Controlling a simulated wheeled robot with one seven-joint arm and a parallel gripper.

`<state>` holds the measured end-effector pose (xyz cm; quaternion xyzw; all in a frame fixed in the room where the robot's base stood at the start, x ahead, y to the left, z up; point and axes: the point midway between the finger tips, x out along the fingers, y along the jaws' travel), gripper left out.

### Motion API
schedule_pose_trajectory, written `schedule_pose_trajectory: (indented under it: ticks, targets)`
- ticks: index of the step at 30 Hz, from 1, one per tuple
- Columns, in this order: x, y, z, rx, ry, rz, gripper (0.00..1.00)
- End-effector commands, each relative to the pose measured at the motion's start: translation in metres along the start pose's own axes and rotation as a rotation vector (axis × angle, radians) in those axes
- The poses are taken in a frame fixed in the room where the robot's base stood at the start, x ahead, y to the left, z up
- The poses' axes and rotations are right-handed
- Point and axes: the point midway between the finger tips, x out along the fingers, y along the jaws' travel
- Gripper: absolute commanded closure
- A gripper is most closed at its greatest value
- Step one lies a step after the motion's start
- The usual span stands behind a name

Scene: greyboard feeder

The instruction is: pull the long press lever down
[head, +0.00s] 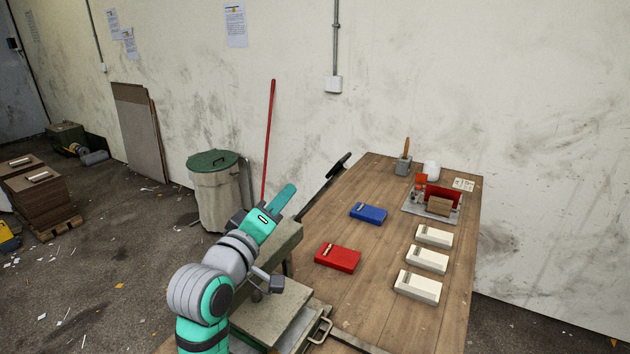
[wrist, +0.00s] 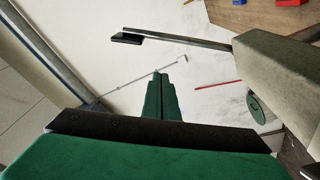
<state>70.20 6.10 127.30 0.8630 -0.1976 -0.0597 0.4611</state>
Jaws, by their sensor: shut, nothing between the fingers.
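The long press lever is a dark bar with a black grip (head: 338,163), raised and slanting up to the right behind the press head (head: 284,238). In the wrist view the lever bar (wrist: 185,40) runs left from the grey-green press head (wrist: 270,70) to its black grip (wrist: 127,38). My gripper (head: 290,188) is teal and shut, with nothing between its fingers. It is above the press head, left of the lever grip in the head view. In the wrist view its fingertips (wrist: 157,74) are apart from the lever. My arm hides part of the press.
The wooden table (head: 385,290) holds a red box (head: 338,257), a blue box (head: 368,213), several white boxes and a small tray with red parts. A bin with a green lid (head: 213,160) and a red pole (head: 268,140) stand by the wall.

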Motion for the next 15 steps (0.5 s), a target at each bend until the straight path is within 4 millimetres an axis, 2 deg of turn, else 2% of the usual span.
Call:
schedule_pose_trajectory:
  ticks: [10, 15]
  targets:
    - [0.002, 0.0, 0.0, 0.0, 0.0, 0.0, 1.0]
    - [0.016, 0.001, 0.0, 0.001, -0.001, 0.0, 1.0]
